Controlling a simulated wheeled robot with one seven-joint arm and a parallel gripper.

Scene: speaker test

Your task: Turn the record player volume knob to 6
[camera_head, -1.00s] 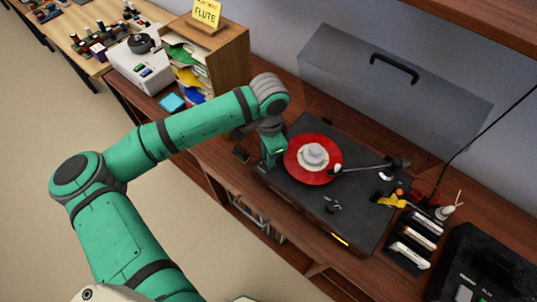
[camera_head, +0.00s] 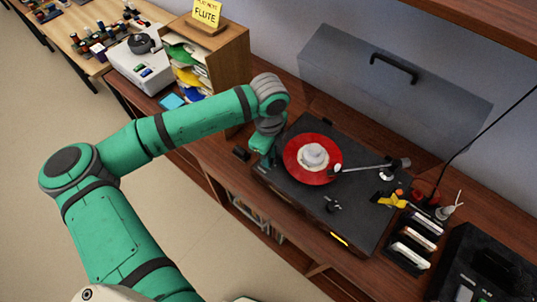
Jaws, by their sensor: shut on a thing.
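The black record player (camera_head: 300,190) sits on the wooden counter with a red record (camera_head: 296,168) on its platter and a tonearm (camera_head: 365,167) reaching over the record. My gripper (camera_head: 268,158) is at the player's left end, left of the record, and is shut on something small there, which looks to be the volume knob. My wrist and fingers hide the knob, so its pointer and number marks cannot be read. A small dark control (camera_head: 332,205) stands on the deck near the front edge.
The raised grey lid (camera_head: 390,90) stands behind the player. A wooden paper sorter (camera_head: 228,65) with a yellow FLUTE sign stands behind and left of my wrist. A rack of cartridges (camera_head: 410,250) and a black device (camera_head: 490,270) are to the right.

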